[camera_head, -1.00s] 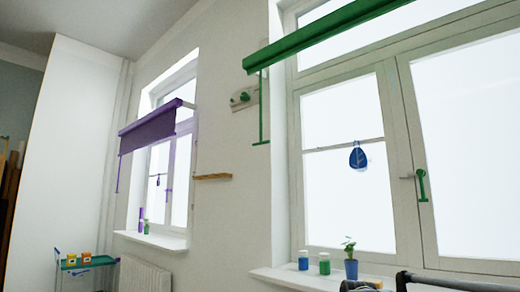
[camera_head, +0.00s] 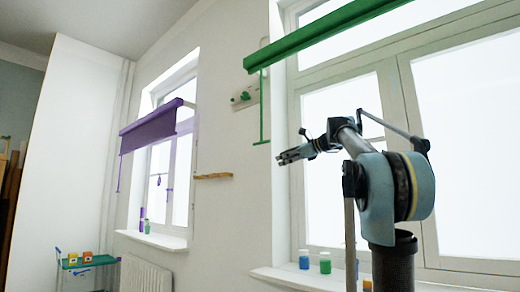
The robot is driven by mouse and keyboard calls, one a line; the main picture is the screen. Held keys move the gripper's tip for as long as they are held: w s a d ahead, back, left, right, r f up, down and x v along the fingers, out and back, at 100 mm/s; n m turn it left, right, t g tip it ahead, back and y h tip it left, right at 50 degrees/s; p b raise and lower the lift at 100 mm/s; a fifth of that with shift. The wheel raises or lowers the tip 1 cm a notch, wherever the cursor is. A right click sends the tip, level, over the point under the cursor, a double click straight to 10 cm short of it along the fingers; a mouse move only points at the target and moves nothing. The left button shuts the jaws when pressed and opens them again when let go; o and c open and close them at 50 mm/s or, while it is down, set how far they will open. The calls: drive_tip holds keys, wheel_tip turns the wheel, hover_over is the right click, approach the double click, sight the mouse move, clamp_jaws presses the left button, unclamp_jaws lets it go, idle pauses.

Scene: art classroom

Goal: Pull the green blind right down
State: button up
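The green blind (camera_head: 325,32) is rolled up near the top of the right window, with bright glass bare below it. A thin green pull (camera_head: 262,108) hangs from its left end against the wall and ends in a short crossbar (camera_head: 261,142). My gripper (camera_head: 281,159) points left in front of the window, to the right of and a little below that crossbar. It looks apart from the pull. The fingers are small and seen from the side, so I cannot tell whether they are open or shut.
A purple blind (camera_head: 150,131) hangs partly down over the left window. Bottles (camera_head: 325,263) stand on the right sill (camera_head: 285,277). A wooden shelf (camera_head: 213,176) juts from the wall between the windows.

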sight(263, 143)
drive_tip(key=w+d+r+m+t+y, duration=0.15)
drive_tip(key=w+r+m, duration=0.3)
drive_tip(key=r, duration=0.55)
drive_tip(key=shift+t, duration=0.25)
drive_tip(key=x, duration=1.7)
drive_tip(key=shift+w+a, duration=0.15)
clamp_jaws()
